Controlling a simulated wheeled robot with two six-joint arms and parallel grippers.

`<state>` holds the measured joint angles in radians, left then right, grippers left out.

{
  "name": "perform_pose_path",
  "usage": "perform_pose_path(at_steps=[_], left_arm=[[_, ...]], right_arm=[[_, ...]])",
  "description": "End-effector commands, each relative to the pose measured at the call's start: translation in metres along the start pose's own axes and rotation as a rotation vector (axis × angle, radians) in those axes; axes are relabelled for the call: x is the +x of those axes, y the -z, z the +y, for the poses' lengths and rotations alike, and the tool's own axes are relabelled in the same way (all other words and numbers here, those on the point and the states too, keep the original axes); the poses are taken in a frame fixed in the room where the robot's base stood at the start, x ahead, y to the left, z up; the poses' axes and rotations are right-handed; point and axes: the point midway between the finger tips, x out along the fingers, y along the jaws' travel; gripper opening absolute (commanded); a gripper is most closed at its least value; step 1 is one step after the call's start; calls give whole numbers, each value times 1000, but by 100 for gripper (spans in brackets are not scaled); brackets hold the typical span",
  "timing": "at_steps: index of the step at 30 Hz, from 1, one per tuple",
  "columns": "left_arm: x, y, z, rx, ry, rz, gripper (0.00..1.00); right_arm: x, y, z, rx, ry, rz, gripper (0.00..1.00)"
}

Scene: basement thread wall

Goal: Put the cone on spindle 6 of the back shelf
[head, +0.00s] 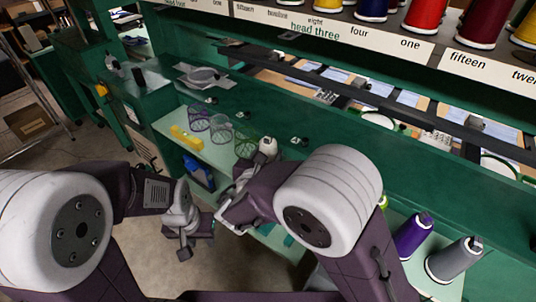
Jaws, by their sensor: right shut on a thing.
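My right gripper (237,196) is in the middle of the head view, above the pale green lower shelf, and is shut. A small white rounded thing (268,147) with a dark spot shows just above it. It may be the end of the cone, but the hand hides most of what is held. My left gripper (187,236) hangs to the left of the right one, over the floor. Its jaw gap is not clear. The back shelf (340,37) runs along the top with numbered labels and several cones, including a red cone (425,14). Spindle 6 cannot be made out.
A purple cone (412,238) and a grey cone (455,261) stand at the lower right. Several wire baskets (220,133), a yellow thing (186,138) and a blue bottle (197,176) are left of my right gripper. A green rail (400,160) crosses behind it.

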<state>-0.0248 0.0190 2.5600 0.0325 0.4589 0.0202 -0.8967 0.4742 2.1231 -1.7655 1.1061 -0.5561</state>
Motion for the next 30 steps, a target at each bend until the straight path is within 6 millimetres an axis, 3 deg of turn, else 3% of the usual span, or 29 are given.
perform_pose_path(at_steps=[1,2,4,14,24,30], left_arm=[[0,0,0,0,0,0,36],[0,0,0,0,0,0,36],[0,0,0,0,0,0,36],[0,0,0,0,0,0,36],[-1,0,0,0,0,0,36],[-1,0,0,0,0,0,36]], right_arm=[[0,-1,0,0,0,-1,0],[0,-1,0,0,0,-1,54],[0,-1,0,0,0,-1,71],[-2,0,0,0,-1,0,71],[-70,-1,1,0,-5,-1,71],[-90,0,0,0,-1,0,71]])
